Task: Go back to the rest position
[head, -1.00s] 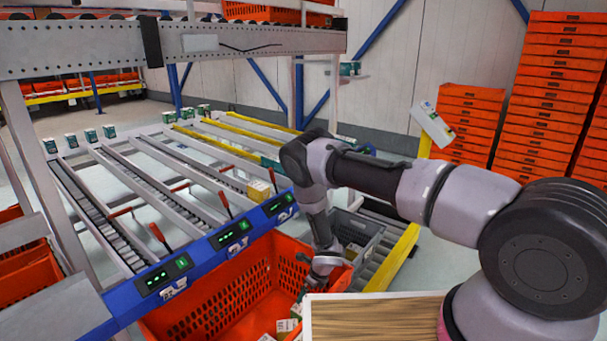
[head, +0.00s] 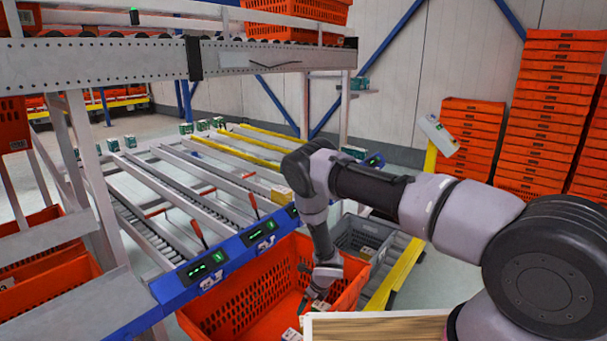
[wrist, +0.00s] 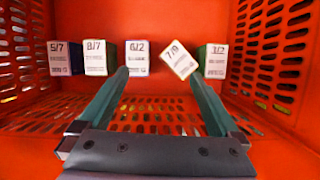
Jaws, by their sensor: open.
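My gripper (head: 312,299) hangs down over the large orange tote (head: 262,295) in front of the rack. In the wrist view my gripper (wrist: 165,80) is open, with its two green fingers apart and nothing between them. Beyond the fingertips, several small boxes stand in a row along the tote's far side, marked 5/7 (wrist: 65,58), 8/7 (wrist: 95,57), 6/2 (wrist: 136,58), 7/9 (wrist: 180,59) and 1/2 (wrist: 213,61). The 7/9 box is tilted; the others look nearly upright. In the head view the tote's near part is cut off by the frame.
A roller rack with a blue front rail (head: 235,255) stands left of the tote. A grey tote (head: 362,238) sits behind it, beside a yellow rail (head: 395,272). A wooden-topped surface (head: 375,327) is at the near right. Stacked orange totes (head: 470,140) stand at the back right.

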